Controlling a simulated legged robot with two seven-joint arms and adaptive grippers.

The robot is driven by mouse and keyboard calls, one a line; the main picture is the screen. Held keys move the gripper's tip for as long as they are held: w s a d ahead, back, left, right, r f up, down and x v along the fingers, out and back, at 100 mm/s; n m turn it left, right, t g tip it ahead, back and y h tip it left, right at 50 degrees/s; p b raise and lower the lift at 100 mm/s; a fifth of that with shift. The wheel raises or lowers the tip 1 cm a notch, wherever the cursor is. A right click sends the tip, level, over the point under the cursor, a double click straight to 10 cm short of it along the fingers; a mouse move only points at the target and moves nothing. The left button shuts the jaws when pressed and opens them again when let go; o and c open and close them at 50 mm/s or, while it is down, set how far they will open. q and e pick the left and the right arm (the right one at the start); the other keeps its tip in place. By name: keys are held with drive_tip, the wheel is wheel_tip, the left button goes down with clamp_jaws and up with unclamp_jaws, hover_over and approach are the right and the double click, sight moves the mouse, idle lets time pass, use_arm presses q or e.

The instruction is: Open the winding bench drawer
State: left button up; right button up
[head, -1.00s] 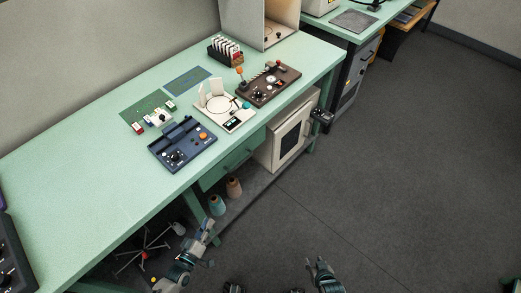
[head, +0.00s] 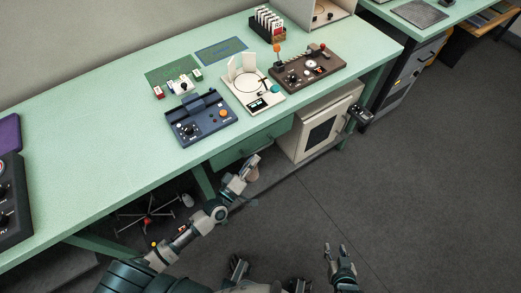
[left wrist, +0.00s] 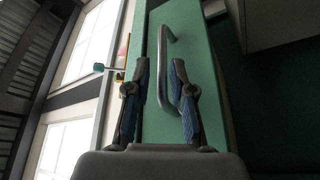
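The green drawer front (head: 262,138) is under the bench's front edge, and no open gap shows. In the left wrist view, the green drawer front (left wrist: 206,95) bears a grey bar handle (left wrist: 173,45). My left gripper (head: 252,161) is just in front of the drawer in the head view. In the left wrist view my left gripper (left wrist: 161,66) is open, its two fingers apart with the handle beyond and partly between them. The right finger overlaps part of the handle; contact cannot be told. My right gripper (head: 335,250) is open and empty, low over the floor.
The green bench top (head: 110,140) carries a blue control box (head: 200,118), a cream device (head: 250,92) and a brown panel (head: 308,70). A cream cabinet (head: 318,125) stands right of the drawer. A wheeled base (head: 150,215) is under the bench. The floor at right is clear.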

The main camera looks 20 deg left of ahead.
sight(259, 150)
use_arm(q)
drive_tip(key=x, duration=0.3)
drive_tip(key=shift+w+a, duration=0.25)
drive_tip(key=shift+w, duration=0.25)
drive_tip(key=shift+w+a, duration=0.2)
drive_tip(key=shift+w, duration=0.15)
drive_tip(key=shift+d+r, duration=0.1)
drive_tip(key=shift+d, duration=0.2)
drive_tip(key=shift+c, duration=0.3)
drive_tip(key=shift+d, duration=0.15)
clamp_jaws()
